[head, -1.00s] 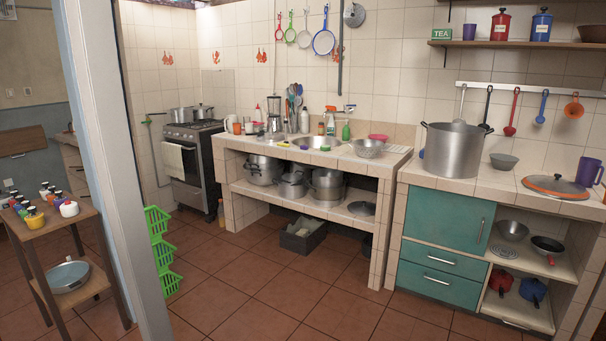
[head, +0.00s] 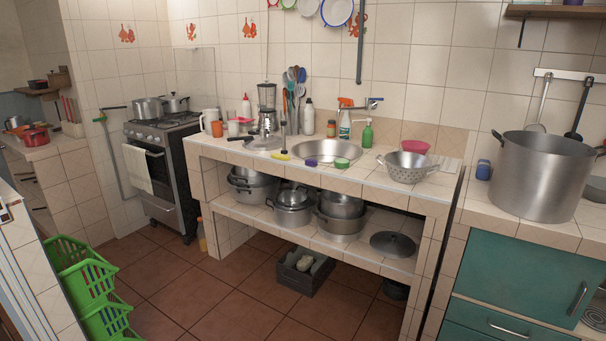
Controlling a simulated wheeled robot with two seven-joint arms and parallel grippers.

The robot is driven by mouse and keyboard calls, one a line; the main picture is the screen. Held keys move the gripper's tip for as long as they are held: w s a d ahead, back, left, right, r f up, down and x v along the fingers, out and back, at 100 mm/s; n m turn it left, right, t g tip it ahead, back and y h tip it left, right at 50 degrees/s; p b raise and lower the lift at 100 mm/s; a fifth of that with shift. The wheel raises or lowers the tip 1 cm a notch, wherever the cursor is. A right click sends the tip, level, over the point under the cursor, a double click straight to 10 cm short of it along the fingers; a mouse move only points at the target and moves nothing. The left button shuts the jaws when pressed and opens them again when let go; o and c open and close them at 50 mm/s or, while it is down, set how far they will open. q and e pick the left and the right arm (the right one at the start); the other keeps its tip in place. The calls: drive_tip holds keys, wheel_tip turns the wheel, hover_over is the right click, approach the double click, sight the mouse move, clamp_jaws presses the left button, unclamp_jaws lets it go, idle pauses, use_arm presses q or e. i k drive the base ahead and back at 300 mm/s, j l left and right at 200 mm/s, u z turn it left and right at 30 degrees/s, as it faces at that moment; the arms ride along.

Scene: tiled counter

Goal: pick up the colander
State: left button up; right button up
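The colander (head: 408,167) is a grey metal bowl with small holes and side handles. It sits upright on the tiled sink counter (head: 358,184), near its right end, to the right of the round sink basin (head: 311,151). A pink bowl (head: 415,147) is just behind it. Neither of my grippers is in the head view.
A large pot (head: 541,178) stands on the counter to the right. A green soap bottle (head: 367,133) and a spray bottle (head: 345,122) stand behind the sink. Green baskets (head: 88,284) are at lower left; the floor (head: 190,295) ahead is mostly clear.

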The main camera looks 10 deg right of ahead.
sight(406, 168)
drive_tip(key=i+z, duration=0.15)
drive_tip(key=i, duration=0.4)
drive_tip(key=i+j+z, duration=0.15)
drive_tip(key=i, duration=0.4)
drive_tip(key=i+j+z, duration=0.2)
drive_tip(key=i, duration=0.3)
